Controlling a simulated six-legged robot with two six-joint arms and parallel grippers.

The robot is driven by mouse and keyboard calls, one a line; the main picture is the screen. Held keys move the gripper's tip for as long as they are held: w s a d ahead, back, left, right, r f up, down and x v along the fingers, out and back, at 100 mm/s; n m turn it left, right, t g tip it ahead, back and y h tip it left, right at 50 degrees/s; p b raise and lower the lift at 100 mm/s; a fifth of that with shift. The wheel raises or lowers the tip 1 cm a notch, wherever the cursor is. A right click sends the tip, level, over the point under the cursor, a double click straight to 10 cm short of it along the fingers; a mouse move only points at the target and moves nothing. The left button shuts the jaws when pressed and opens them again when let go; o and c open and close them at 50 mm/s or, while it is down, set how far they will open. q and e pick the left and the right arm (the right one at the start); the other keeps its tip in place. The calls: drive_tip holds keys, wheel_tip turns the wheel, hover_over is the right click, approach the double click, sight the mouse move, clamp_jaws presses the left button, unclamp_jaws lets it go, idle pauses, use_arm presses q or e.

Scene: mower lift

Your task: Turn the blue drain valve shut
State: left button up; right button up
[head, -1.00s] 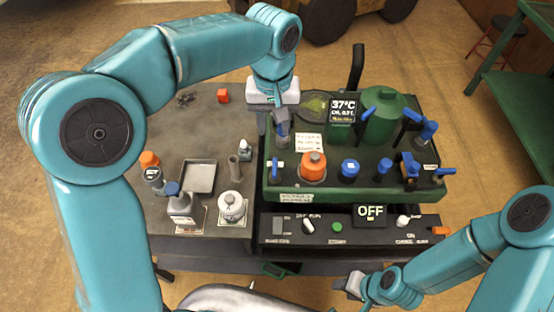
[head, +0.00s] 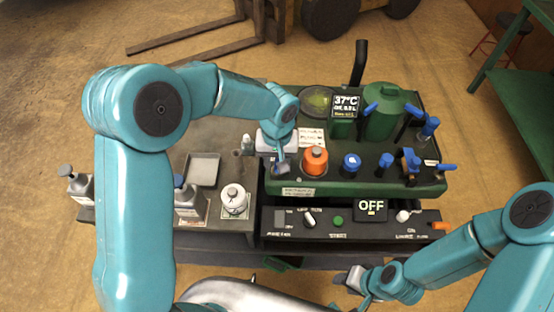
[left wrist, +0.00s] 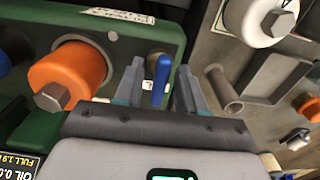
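A blue valve lever (left wrist: 161,80) stands at the left front end of the green machine (head: 400,188), beside the orange cap (head: 315,160). In the left wrist view the open fingers of my left gripper (left wrist: 157,85) are on either side of the lever, with visible gaps. In the head view my left gripper (head: 281,165) hides this lever. Several other blue handles, including one at the right end (head: 446,167), stand further right. The small labels are too blurred to tell which valve they name. My right gripper (head: 350,281) is low at the front, away from the valves; its fingers are unclear.
The orange cap (left wrist: 68,75) is close beside my left gripper. A control panel (head: 290,235) with an OFF display (head: 371,206) runs along the front. Bottles (head: 188,200), a white canister (head: 234,199) and a tray (head: 203,169) stand on the left bench.

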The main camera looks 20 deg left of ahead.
use_arm(q)
drive_tip(key=shift+w+f, duration=0.1)
drive_tip(key=shift+w, duration=0.05)
clamp_jaws()
drive_tip(key=shift+m, duration=0.3)
drive_tip(key=m+b, duration=0.1)
drive_tip(key=m, duration=0.2)
drive_tip(key=shift+m, duration=0.4)
drive_tip(key=m, duration=0.9)
drive_tip(key=shift+r, duration=0.2)
drive_tip(key=shift+m, duration=2.2)
drive_tip(key=shift+p, duration=0.3)
drive_tip(key=shift+w, duration=0.1)
